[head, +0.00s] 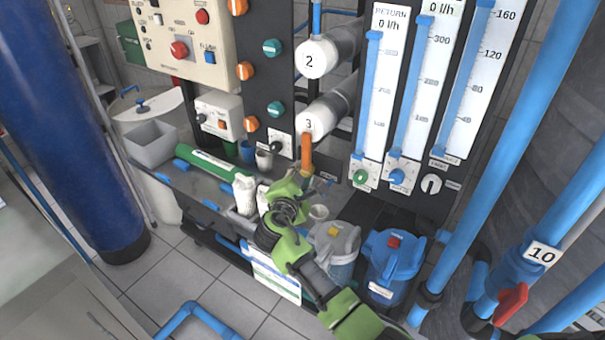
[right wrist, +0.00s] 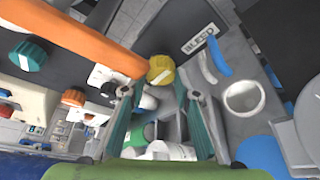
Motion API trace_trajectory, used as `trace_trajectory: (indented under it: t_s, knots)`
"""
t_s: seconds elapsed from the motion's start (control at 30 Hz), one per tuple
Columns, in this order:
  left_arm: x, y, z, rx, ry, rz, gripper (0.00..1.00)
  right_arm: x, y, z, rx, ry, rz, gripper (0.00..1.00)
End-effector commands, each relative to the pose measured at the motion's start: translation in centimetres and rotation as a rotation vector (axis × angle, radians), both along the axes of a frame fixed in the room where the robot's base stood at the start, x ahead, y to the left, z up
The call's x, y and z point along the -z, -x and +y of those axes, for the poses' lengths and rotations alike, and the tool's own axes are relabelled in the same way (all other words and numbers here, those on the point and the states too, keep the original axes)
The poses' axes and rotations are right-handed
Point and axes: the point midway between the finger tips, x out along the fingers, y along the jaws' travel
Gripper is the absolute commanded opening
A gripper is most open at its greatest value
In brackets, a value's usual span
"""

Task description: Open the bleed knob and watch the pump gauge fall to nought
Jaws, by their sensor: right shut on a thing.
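The yellow bleed knob (right wrist: 161,70) shows in the right wrist view, beside a small plate reading BLEED (right wrist: 199,39). My right gripper (right wrist: 160,88) has its two fingers on either side of this knob and is shut on it. In the head view my right gripper (head: 304,181) is just below the end of an orange pipe (head: 307,152), and it hides the knob there. I cannot make out the pump gauge in either view. My left gripper is not in view.
Three flow meters, one marked RETURN 0 l/h (head: 375,95), stand right of the gripper. White cylinders 2 (head: 313,58) and 3 (head: 311,122) are above it. Blue (head: 392,265) and grey-lidded (head: 336,245) canisters stand below. A thick blue pipe (head: 530,160) runs at the right.

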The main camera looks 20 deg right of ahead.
Motion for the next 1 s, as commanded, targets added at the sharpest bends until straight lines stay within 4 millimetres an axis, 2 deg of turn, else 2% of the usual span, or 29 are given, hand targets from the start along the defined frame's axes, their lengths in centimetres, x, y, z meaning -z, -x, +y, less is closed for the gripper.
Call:
trace_trajectory:
  t_s: [0.17,0.5,0.7,1.0]
  knots:
    - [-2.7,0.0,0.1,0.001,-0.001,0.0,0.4,-0.7,0.0,0.1,0.0,0.051,0.068,0.07]
    - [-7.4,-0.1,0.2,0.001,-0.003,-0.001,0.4,-0.9,-0.2,0.2,0.0,0.205,0.268,0.07]
    - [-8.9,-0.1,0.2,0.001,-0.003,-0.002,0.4,-0.7,-0.3,0.3,0.0,0.285,0.368,0.07]
    - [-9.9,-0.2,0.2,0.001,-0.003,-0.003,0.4,-0.4,-0.3,0.3,0.0,0.354,0.456,0.07]
